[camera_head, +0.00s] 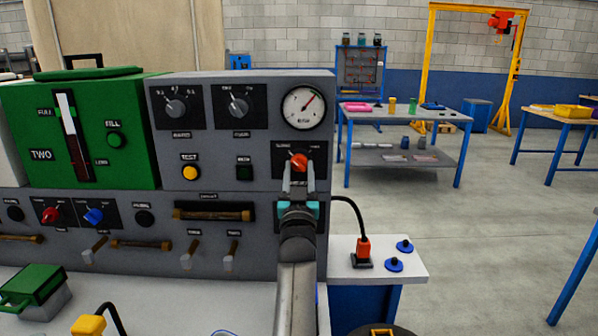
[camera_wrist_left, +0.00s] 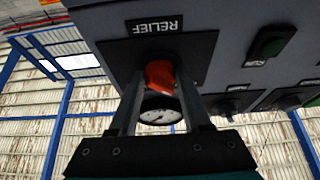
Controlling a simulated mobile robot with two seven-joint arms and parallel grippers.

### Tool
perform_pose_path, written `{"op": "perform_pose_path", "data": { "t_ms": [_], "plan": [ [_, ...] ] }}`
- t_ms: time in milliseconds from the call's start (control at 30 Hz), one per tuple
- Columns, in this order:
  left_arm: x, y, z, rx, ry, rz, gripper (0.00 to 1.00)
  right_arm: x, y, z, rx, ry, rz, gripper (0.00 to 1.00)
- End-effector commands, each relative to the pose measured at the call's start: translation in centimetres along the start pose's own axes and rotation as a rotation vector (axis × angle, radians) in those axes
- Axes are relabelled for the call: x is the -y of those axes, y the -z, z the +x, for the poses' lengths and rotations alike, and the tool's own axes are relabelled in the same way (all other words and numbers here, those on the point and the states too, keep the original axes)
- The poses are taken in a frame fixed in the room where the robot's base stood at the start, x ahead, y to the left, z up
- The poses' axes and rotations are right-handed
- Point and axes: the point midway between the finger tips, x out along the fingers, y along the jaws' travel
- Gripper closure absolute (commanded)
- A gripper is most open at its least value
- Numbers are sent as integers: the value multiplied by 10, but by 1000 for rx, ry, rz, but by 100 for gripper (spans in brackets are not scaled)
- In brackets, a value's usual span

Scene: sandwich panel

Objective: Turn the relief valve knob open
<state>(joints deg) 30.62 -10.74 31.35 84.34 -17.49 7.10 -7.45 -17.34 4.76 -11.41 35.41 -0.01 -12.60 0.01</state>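The relief valve knob (camera_head: 299,162) is orange-red and sits on a black plate at the right of the grey panel, under the round gauge. In the left wrist view the knob (camera_wrist_left: 160,75) is beside an upside-down RELIEF label. My left gripper (camera_head: 299,172) is at the knob, with one finger on either side of it. In the left wrist view the fingers (camera_wrist_left: 160,88) straddle the knob with little or no gap; whether they press on it I cannot tell. My right gripper is not in view.
The gauge (camera_head: 304,108) is just above the knob. A yellow TEST button (camera_head: 190,173) and a dark green button (camera_head: 244,172) are to its left.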

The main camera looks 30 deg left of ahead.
Motion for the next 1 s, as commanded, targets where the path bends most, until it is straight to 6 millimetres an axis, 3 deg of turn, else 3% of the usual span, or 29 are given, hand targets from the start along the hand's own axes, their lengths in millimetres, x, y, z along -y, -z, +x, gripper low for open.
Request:
{"op": "perform_pose_path", "data": {
  "t_ms": [33,400,733,1000],
  "plan": [
    [0,0,0,0,0,0,59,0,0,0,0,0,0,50],
    [0,0,0,0,0,0,100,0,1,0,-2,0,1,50],
    [1,0,0,1,-12,30,100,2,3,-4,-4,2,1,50],
    [3,2,1,1,-71,169,100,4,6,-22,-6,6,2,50]
  ]
}}
